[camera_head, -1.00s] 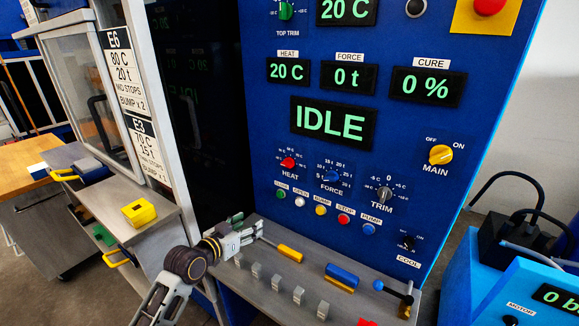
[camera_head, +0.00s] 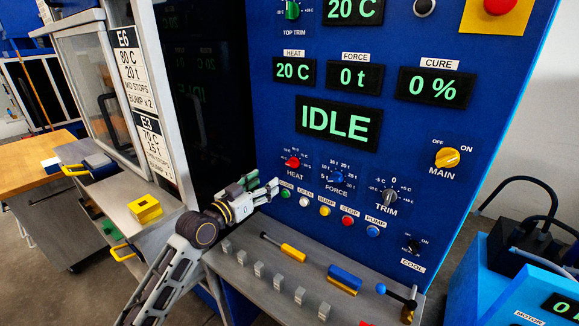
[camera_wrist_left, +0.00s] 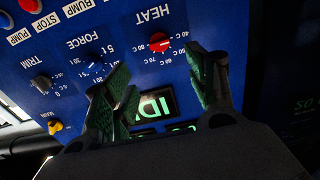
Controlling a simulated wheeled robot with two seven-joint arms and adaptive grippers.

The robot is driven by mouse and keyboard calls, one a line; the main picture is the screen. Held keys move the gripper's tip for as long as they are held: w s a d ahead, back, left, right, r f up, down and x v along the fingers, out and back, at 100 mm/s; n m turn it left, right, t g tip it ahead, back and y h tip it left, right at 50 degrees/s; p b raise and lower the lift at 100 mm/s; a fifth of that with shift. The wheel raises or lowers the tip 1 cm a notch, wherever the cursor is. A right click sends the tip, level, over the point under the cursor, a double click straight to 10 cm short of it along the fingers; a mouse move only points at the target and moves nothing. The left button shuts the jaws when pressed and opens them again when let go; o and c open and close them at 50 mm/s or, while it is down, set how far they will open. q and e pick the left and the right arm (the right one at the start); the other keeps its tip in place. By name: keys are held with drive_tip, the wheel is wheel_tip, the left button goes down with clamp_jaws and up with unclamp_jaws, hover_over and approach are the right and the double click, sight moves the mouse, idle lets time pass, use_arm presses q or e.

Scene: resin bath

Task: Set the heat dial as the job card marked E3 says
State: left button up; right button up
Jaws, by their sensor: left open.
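The heat dial (camera_head: 292,162) is a red knob on the blue panel, with printed temperature marks around it. It also shows in the left wrist view (camera_wrist_left: 159,42), upside down, beyond and between my fingertips. The heat display (camera_head: 294,71) reads 20 C. The job card marked E3 (camera_head: 153,150) hangs at the left below the E6 card and reads 70 C and 15 t; its lower lines are too small to read surely. My left gripper (camera_head: 274,190) is open and empty, just below and left of the heat dial, apart from it. My right gripper is not in view.
The blue force dial (camera_head: 337,177) and grey trim dial (camera_head: 389,196) sit right of the heat dial. Coloured buttons, including a green one (camera_head: 285,193), run below, close to my gripper. The grey ledge (camera_head: 225,262) holds several small blocks and a yellow-handled tool (camera_head: 292,253).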

sight(290, 164)
use_arm(q)
drive_tip(key=shift+p+x, duration=0.6)
drive_tip(key=shift+x, duration=4.45)
drive_tip(key=shift+w+d, duration=0.4)
drive_tip(key=shift+w, duration=0.2)
drive_tip(key=shift+x, duration=1.05)
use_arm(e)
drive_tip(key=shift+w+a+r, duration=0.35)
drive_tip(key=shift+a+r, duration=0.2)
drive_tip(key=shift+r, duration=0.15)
use_arm(q)
drive_tip(key=shift+c, duration=0.5)
drive_tip(key=c, duration=0.9)
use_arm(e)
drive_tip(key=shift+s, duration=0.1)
